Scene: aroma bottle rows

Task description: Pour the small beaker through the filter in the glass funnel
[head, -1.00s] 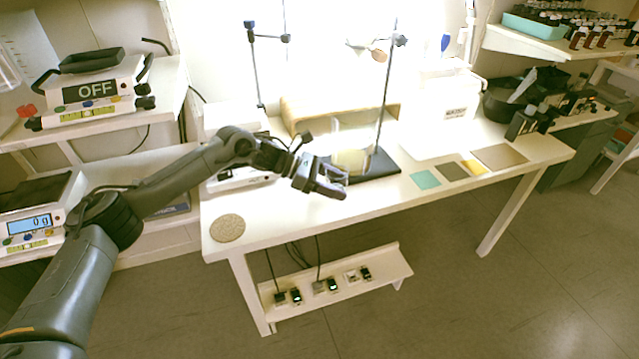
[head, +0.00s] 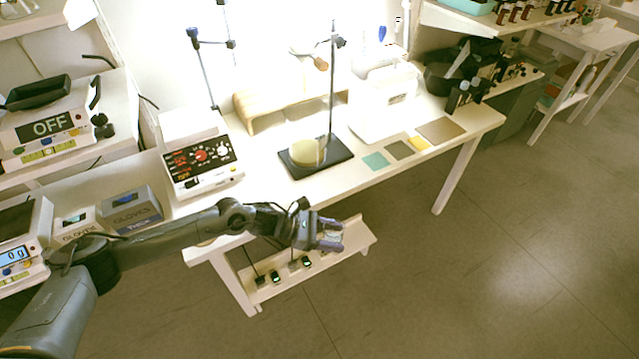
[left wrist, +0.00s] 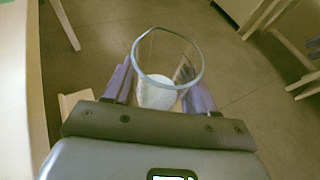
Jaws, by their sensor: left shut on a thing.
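My left gripper (head: 333,234) is shut on a clear glass beaker, just in front of the table's front edge in the head view. The left wrist view shows the beaker (left wrist: 167,62) between the two purple-grey fingers, with its round rim facing the camera and a whitish bottom. I cannot tell how much liquid is in it. A stand (head: 332,105) with a dark base holds a clamp and a pale ring-like shape, perhaps the glass funnel (head: 303,50); its filter is not clear. A vessel with pale yellow contents (head: 305,153) stands on the base. My right gripper is not in view.
The white table (head: 370,190) carries a hotplate-like device (head: 202,160) at left, a wooden rack (head: 262,105) behind, and coloured squares (head: 376,160) at right. Another clamp stand (head: 208,70) is at back left. A low shelf (head: 345,252) lies below the table. Floor at right is clear.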

